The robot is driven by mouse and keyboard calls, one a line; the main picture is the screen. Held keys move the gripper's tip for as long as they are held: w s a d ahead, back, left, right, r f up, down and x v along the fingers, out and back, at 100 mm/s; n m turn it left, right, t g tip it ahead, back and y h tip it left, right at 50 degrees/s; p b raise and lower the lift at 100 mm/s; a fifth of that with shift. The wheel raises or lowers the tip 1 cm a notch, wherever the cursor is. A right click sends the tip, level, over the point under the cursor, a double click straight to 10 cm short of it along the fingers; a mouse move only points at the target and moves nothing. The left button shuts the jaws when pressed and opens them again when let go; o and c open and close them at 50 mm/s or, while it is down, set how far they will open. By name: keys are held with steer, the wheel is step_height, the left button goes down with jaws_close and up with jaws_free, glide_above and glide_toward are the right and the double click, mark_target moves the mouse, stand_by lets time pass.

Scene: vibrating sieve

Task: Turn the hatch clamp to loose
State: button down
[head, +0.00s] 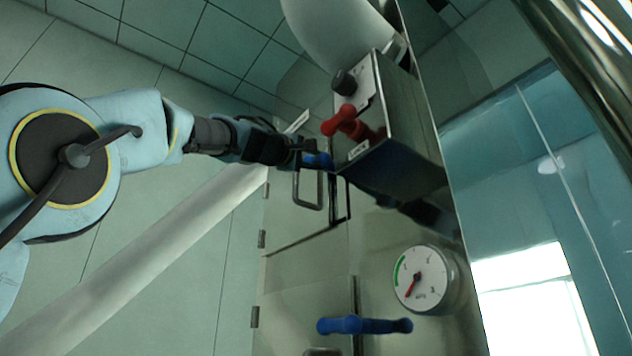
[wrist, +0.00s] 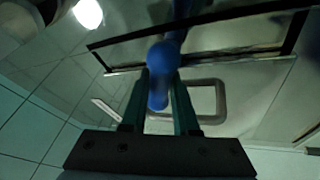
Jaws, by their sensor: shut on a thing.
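A blue lever handle (head: 318,160), which looks like the hatch clamp, is at the upper edge of a metal hatch, just below a control box. My gripper (head: 298,156) reaches it from the left and is shut on it. In the wrist view the rounded blue handle (wrist: 158,85) sits between the two fingers of my gripper (wrist: 160,90). The handle's far end and pivot are partly hidden or dark. The hatch panel (head: 290,218) looks closed, with a loop-shaped grab handle (head: 308,192) below the clamp.
A metal control box (head: 400,115) with a red lever (head: 345,123) and a black knob (head: 344,82) sits close above right of my gripper. A second blue handle (head: 365,325) and a pressure gauge (head: 424,280) are lower. A pale diagonal pipe (head: 150,258) runs below my arm.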

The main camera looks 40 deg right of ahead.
steer(key=m, duration=0.1)
steer(key=m+g+b, duration=0.1)
steer(key=m+h+b, duration=0.1)
steer(key=m, duration=0.1)
steer(key=shift+w+f+g, duration=0.1)
steer(key=shift+f+g, duration=0.15)
steer(key=shift+g, duration=0.15)
steer(key=m+g+b, duration=0.1)
steer(key=m+g, duration=0.1)
steer(key=m, duration=0.2)
steer(key=shift+r+h, duration=0.15)
steer(key=shift+h, duration=0.25)
steer(key=m+g+p, duration=0.1)
steer(key=m+g, duration=0.1)
steer(key=m, duration=0.2)
steer(key=m+g, duration=0.3)
steer(key=m, duration=0.1)
steer(key=shift+r+y+p, duration=0.2)
steer(key=shift+y+p, duration=0.1)
steer(key=shift+p, duration=0.1)
steer(key=shift+f+m+g+y+p, duration=0.15)
steer(key=shift+m+g+p, duration=0.25)
steer(key=shift+m, duration=0.45)
steer(key=shift+r+m+g+y+p, duration=0.15)
steer(key=shift+m+g+p, duration=0.2)
steer(key=shift+m, duration=0.5)
steer(key=shift+f+g, duration=0.15)
steer(key=shift+g, duration=0.1)
steer(key=c, duration=0.7)
jaws_free()
